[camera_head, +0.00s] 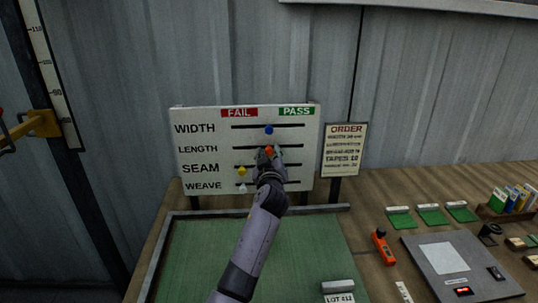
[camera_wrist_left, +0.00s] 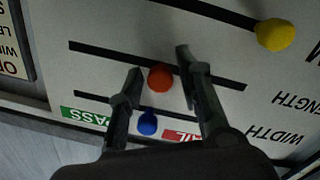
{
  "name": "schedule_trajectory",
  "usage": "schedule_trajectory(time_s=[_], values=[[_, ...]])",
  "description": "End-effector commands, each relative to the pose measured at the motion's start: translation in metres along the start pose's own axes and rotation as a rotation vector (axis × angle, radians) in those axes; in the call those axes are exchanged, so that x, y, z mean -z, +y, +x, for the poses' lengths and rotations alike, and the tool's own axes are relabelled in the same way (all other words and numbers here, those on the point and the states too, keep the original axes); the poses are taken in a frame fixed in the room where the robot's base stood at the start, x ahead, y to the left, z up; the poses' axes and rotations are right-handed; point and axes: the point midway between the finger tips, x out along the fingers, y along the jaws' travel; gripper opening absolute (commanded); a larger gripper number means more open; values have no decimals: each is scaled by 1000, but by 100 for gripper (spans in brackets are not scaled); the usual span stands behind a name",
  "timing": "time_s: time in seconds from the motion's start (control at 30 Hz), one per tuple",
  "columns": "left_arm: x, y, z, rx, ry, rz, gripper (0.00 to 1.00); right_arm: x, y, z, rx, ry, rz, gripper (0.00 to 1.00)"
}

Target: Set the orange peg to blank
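The orange peg (camera_head: 269,150) is near the middle of the LENGTH slot on the white board (camera_head: 205,141), between the FAIL and PASS ends. My left gripper (camera_head: 268,158) is in front of the board at this peg and partly covers the slot. In the left wrist view, the orange peg (camera_wrist_left: 160,77) is between the two spread fingers of the left gripper (camera_wrist_left: 160,62), with a visible gap on each side. My right gripper is not in view.
The blue peg (camera_head: 269,130) is just above, mid WIDTH slot. The yellow peg (camera_head: 241,171) and white peg (camera_head: 242,188) sit left of centre below. An order sign (camera_head: 345,150) stands right of the board. A green mat (camera_head: 200,260) lies in front.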

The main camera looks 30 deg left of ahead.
Motion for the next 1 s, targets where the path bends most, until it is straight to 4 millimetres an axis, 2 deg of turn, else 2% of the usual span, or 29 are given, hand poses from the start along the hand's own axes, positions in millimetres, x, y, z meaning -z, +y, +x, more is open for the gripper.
schedule_trajectory(time_s=[0.1,0.47,0.67,1.0], values=[[1,0,0,0,1,0,41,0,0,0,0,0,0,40],[0,0,-5,-2,2,0,41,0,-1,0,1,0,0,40],[0,0,-33,-1,0,-2,41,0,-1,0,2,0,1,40],[-1,0,-100,-1,-1,-3,41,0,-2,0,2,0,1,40]])
